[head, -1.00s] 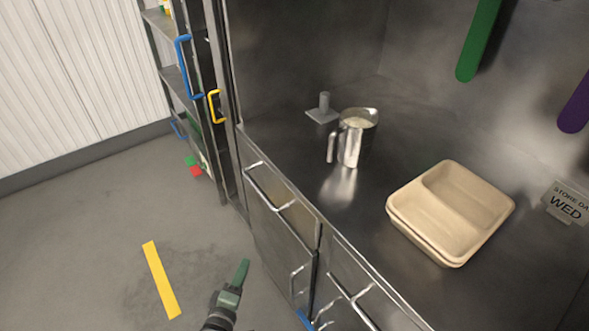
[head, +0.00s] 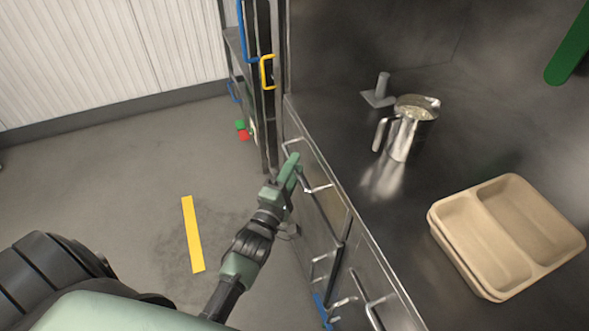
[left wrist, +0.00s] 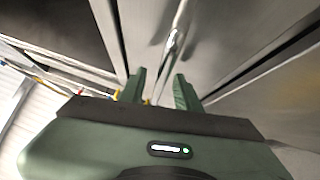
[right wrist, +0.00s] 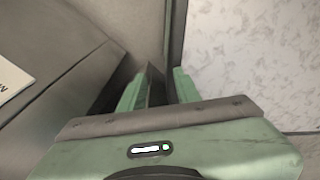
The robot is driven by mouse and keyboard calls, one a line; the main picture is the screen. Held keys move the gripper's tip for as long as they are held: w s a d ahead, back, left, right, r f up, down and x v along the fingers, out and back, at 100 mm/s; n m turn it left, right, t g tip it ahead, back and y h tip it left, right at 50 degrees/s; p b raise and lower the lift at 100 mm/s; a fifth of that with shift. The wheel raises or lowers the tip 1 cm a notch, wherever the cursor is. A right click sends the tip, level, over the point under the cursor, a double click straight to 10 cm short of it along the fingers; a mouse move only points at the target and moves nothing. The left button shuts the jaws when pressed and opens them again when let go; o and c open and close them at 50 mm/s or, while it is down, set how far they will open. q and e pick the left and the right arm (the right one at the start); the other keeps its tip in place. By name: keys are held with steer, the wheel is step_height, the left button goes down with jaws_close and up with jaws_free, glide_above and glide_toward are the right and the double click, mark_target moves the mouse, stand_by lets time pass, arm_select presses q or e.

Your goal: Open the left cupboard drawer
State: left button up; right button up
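The left cupboard drawer (head: 322,222) is under the steel counter and looks shut. Its bar handle (head: 319,189) runs along the top of the front. My left gripper (head: 293,166) is at this handle and covers part of it. In the left wrist view my left gripper (left wrist: 160,88) has its two fingers apart, with a shiny bar (left wrist: 173,42) ahead, near the gap between them. I cannot tell whether the fingers touch the bar. My right gripper (right wrist: 158,88) is open in the right wrist view, with nothing clearly held; it is outside the head view.
On the counter (head: 360,155) stand a metal jug (head: 404,135) with pale contents, a grey stand (head: 381,90) and stacked beige trays (head: 520,235). A shelf rack with blue and yellow handles (head: 267,72) is beyond the cupboard.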

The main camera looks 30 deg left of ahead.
arm_select(q)
jaws_close()
stand_by(1.4)
